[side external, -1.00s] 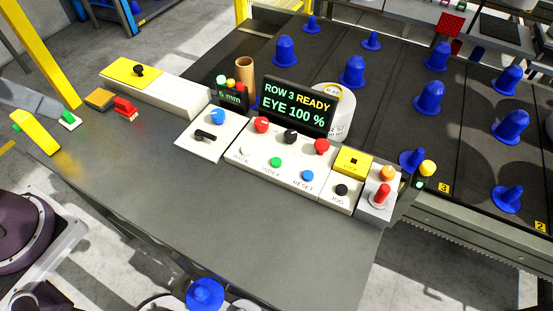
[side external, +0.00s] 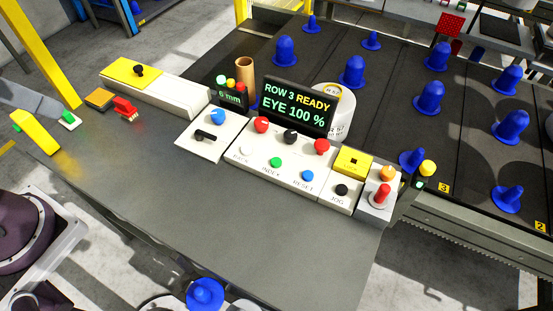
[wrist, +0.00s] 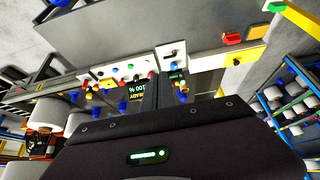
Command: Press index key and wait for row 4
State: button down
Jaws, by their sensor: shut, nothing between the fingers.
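The index key is a small green button (side external: 276,162) in the front row of the white key panel (side external: 236,156), between a white key (side external: 245,150) and a blue reset key (side external: 308,175). In the wrist view the panel is upside down, with the green key (wrist: 130,66) left of my fingers. The display (side external: 296,106) reads ROW 3 READY, EYE 100 %. My gripper (wrist: 158,76) is shut and empty, its dark fingers crossing the view near the panel's end. Contact with any key cannot be seen. My gripper is not identifiable in the side view.
Red knobs (side external: 261,125) and a black knob (side external: 290,136) stand behind the keys. A jog box (side external: 341,190) and red-handled switch (side external: 381,193) are to the right. Blue bobbin holders (side external: 354,72) stand on the dark bed behind. The grey tabletop (side external: 220,205) in front is clear.

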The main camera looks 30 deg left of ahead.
jog(key=m+t+h, duration=0.3)
jog(key=m+h, duration=0.1)
jog(key=m, duration=1)
send_over(273, 163)
notch_tip(273, 163, down, 24)
jog(key=f, duration=0.1)
jog(key=shift+r, duration=0.3)
jog(key=shift+f, duration=4.4)
